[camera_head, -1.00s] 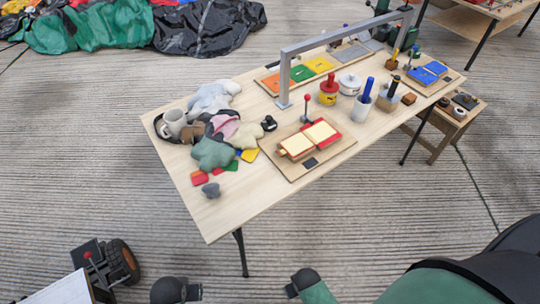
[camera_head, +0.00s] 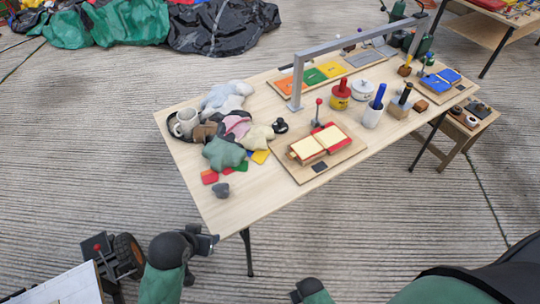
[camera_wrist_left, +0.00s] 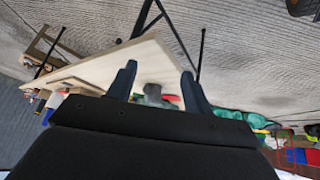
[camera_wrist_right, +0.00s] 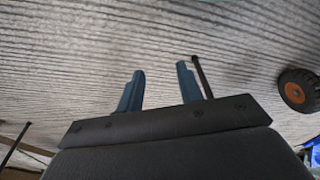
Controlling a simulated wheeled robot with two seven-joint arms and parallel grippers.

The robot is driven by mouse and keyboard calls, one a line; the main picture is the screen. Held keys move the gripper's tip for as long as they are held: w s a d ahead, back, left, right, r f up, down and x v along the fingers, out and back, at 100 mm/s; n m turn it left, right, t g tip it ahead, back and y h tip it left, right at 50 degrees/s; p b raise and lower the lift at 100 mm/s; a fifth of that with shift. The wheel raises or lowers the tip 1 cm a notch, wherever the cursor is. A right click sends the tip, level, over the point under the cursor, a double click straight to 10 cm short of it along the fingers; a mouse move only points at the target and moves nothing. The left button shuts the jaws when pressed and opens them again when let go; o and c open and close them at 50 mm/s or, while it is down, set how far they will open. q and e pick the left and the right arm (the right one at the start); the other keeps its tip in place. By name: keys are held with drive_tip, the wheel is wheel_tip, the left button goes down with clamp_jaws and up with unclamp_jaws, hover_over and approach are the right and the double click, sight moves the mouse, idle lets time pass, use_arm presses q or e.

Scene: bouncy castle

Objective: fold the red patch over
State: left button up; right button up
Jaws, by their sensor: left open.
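A board (camera_head: 292,168) on the table holds two cream-topped pieces. The right one has a red edge (camera_head: 347,146); the left one is orange-brown at its side (camera_head: 307,158). A small red flat piece (camera_head: 209,178) also lies by the grey-green cloth; I cannot tell which red thing is the patch. My left gripper (camera_head: 212,241) is open and empty, just off the table's near left corner; its fingers also show apart in the left wrist view (camera_wrist_left: 158,82). My right gripper (camera_wrist_right: 160,85) is open and empty over the floor, clear of the table.
A grey frame (camera_head: 294,80) arches over the table's far side. A red-topped yellow pot (camera_head: 340,96) and a white cup with a blue handle (camera_head: 373,115) stand behind the board. The near left corner is mostly bare.

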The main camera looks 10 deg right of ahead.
use_arm(q)
drive_tip(key=w+d+r+m+h, duration=0.2)
drive_tip(key=w+d+m+h, duration=0.15)
drive_tip(key=d, duration=0.55)
drive_tip(key=w+d+r+m+h, duration=0.2)
drive_tip(key=w+d, duration=0.3)
drive_tip(key=d, duration=0.3)
drive_tip(key=w+d+r+m+h, duration=0.2)
drive_tip(key=w+d+h, duration=0.15)
drive_tip(key=d, duration=0.55)
drive_tip(key=m+g, duration=0.1)
drive_tip(key=m, duration=0.1)
approach(289, 155)
drive_tip(key=shift+s+f+h, duration=0.15)
drive_tip(key=shift+h, duration=0.15)
drive_tip(key=shift+a+f, duration=0.1)
drive_tip(key=shift+a, duration=0.05)
drive_tip(key=shift+w, duration=0.2)
drive_tip(key=shift+w+d+p, duration=0.1)
drive_tip(key=shift+d+p, duration=0.2)
drive_tip(key=shift+d, duration=0.15)
drive_tip(key=p+x, duration=0.2)
drive_tip(key=x, duration=0.3)
drive_tip(key=shift+d+f, duration=0.15)
drive_tip(key=shift+x, duration=0.8)
use_arm(e)
wheel_tip(289, 155, down, 7)
drive_tip(key=s+d, duration=0.2)
drive_tip(key=shift+d, duration=0.3)
